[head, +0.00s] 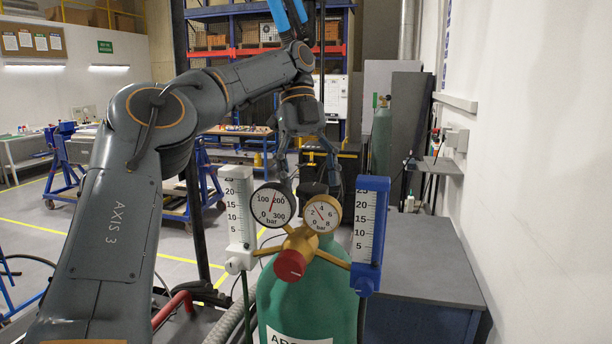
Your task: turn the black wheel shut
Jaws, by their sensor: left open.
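A green gas cylinder (310,290) stands upright in front of me. A brass regulator (300,240) with a red knob (290,265) is on its top. The black wheel (313,188) shows only in part, as a dark shape behind and between the two round gauges. My left gripper (310,178) points down above and around the wheel, with its open fingers to the left and right of it. The gauges hide the fingertips in part, so I cannot tell whether they touch the wheel. My right gripper is not in view.
Two gauges (272,205) (323,213) and two flow tubes, white (240,215) and blue (368,230), stand close in front of the wheel. A grey bench (425,265) is at right, beside a white wall. Another green cylinder (381,140) stands behind.

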